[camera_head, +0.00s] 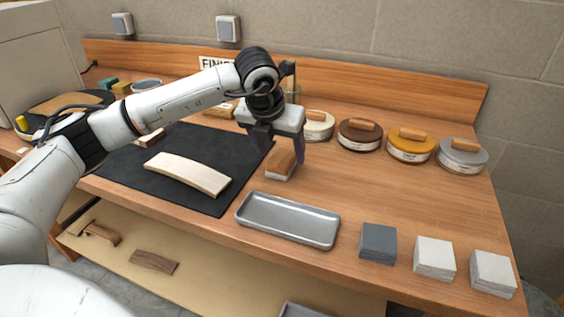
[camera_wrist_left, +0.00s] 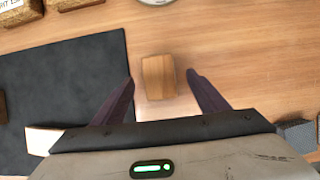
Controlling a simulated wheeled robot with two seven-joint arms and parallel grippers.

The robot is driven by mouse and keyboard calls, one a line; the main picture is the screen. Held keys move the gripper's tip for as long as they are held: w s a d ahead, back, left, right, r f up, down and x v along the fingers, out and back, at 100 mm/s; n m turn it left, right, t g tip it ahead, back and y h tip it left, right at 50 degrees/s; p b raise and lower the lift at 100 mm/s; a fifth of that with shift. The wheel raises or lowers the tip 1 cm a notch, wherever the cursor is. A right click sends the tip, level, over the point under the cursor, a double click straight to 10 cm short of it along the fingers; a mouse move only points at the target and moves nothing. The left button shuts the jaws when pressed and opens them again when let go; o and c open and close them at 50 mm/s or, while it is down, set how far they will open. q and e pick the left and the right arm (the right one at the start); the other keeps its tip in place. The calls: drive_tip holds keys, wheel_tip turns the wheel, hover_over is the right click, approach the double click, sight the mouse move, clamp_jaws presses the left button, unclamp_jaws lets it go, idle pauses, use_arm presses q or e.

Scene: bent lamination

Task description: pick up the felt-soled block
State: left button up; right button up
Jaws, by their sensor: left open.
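The felt-soled block (camera_head: 281,164) stands on the bench just right of the black mat, a wooden block with a pale layer at its base. My left gripper (camera_head: 276,160) is open above it, with its fingers pointing down on either side. In the left wrist view the block (camera_wrist_left: 158,77) shows its wooden top between the two dark fingers of the gripper (camera_wrist_left: 160,85), with a gap on each side. It rests on the bench and is not held. My right gripper is not in view.
A grey metal tray (camera_head: 288,220) lies in front of the block. A curved pale wood piece (camera_head: 187,174) lies on the black mat (camera_head: 150,193). Several round tins stand along the back, including an orange one (camera_head: 410,146). Grey and white pad stacks (camera_head: 378,243) sit front right.

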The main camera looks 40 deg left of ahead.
sight(281, 157)
use_arm(q)
drive_tip(key=shift+x, duration=1.85)
drive_tip(key=c, duration=1.2)
drive_tip(key=shift+o, duration=0.2)
drive_tip(key=shift+r, duration=0.1)
wheel_tip(281, 157, up, 10)
drive_tip(key=shift+f, duration=0.1)
